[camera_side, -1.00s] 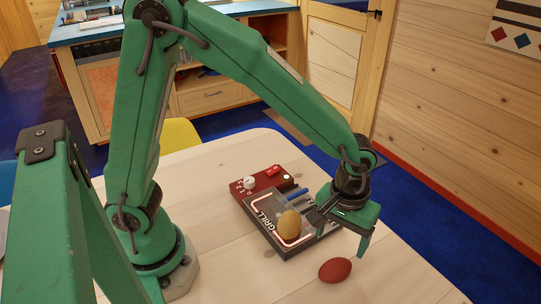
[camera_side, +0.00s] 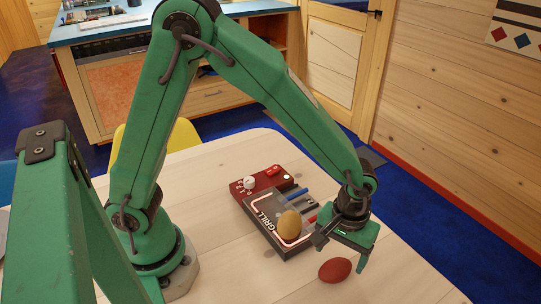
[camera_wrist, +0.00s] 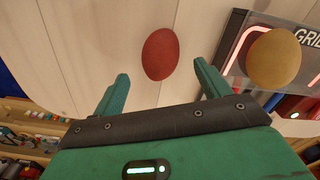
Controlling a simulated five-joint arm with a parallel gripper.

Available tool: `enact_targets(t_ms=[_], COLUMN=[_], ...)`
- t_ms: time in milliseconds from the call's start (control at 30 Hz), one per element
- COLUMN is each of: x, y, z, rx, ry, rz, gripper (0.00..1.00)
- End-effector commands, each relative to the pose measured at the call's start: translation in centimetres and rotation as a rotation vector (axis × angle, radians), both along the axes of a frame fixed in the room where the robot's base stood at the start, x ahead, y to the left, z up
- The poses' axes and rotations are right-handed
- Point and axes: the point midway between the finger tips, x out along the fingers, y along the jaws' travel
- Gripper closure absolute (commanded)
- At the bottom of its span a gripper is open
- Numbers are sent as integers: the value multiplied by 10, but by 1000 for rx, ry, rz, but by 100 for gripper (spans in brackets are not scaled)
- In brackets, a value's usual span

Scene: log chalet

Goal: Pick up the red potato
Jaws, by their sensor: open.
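The red potato (camera_side: 335,270) lies on the bare wooden table, in front of the grill. It also shows in the wrist view (camera_wrist: 160,54), ahead of my fingertips and roughly between their lines. My gripper (camera_side: 341,252) is open and empty, just above and behind the potato in the side view. In the wrist view my gripper's two fingers (camera_wrist: 158,86) stand apart with nothing between them. I see no contact between the fingers and the potato.
A grill device (camera_side: 262,222) with a glowing edge stands left of my gripper. A yellow-brown potato (camera_side: 289,225) rests on it, also in the wrist view (camera_wrist: 273,58). The pale table (camera_side: 220,275) is clear to the left of the red potato. A yellow chair (camera_side: 183,137) stands behind.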

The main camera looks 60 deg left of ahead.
Motion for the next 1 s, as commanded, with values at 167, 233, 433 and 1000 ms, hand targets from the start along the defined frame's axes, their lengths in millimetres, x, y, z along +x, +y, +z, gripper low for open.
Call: enact_targets(t_ms=[167, 233, 433, 1000], x=[-2, -4, -4, -3], y=[0, -1, -1, -1], z=[-15, -24, -44, -50], rx=[2, 3, 1, 0], ry=[3, 4, 3, 0], rz=[0, 0, 0, 0], gripper=[24, 24, 24, 24])
